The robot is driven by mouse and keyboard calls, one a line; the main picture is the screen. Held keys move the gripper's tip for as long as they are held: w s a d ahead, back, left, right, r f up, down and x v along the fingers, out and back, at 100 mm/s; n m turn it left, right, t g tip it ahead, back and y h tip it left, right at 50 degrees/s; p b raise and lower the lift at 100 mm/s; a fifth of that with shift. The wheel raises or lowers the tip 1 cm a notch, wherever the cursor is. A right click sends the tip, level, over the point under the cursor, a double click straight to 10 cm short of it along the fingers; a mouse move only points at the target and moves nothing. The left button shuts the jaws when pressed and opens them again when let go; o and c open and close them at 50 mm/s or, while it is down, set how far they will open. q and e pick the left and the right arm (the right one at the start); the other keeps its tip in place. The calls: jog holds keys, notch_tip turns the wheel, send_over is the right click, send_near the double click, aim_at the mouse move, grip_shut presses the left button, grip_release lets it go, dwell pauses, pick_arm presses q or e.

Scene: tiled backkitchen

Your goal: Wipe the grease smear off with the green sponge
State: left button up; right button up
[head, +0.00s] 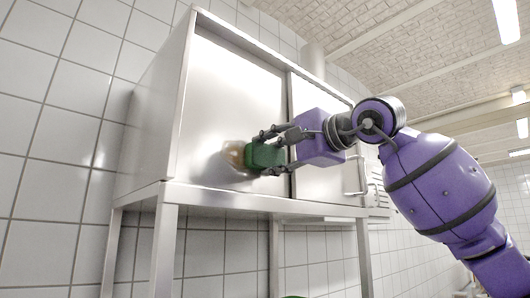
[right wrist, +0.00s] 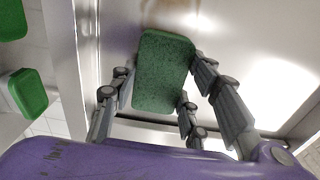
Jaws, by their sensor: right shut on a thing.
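The green sponge (head: 262,155) is held between the fingers of my right gripper (head: 267,153), up against or very near the left sliding door (head: 238,95) of a steel wall cabinet. The grease smear (head: 233,153) is a brownish patch low on that door. It shows just left of the sponge, and the sponge may cover part of it. In the right wrist view the sponge (right wrist: 165,68) sits between the fingers (right wrist: 170,105), with the steel surface beyond it. I cannot tell whether the sponge touches the door. My left gripper is out of view.
The cabinet stands on a steel frame with legs (head: 163,250) and a front ledge (head: 225,198) under the doors. White tiled wall (head: 50,120) lies behind and to the left. In the right wrist view, green objects (right wrist: 28,92) show lower down at the left.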

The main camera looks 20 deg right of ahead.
aim_at(221, 150)
jog(key=shift+d, duration=0.2)
jog(key=shift+s+a, duration=0.6)
jog(key=shift+a, duration=1.15)
jog(key=shift+s+a, duration=0.6)
jog(key=shift+a, duration=1.1)
jog(key=shift+s+a, duration=0.6)
jog(key=shift+a, duration=1.15)
jog(key=shift+w+d, duration=0.1)
jog(key=shift+w+d, duration=0.6)
jog(key=shift+d, duration=1.05)
jog(key=shift+w+d, duration=0.65)
jog(key=shift+d, duration=1.05)
jog(key=shift+w+d, duration=0.6)
jog(key=shift+d, duration=1.05)
jog(key=shift+s, duration=0.1)
jog(key=shift+s+a, duration=0.6)
jog(key=shift+a, duration=1.1)
jog(key=shift+s+a, duration=0.55)
jog(key=shift+a, duration=1.15)
jog(key=shift+s+a, duration=0.6)
jog(key=shift+a, duration=1.1)
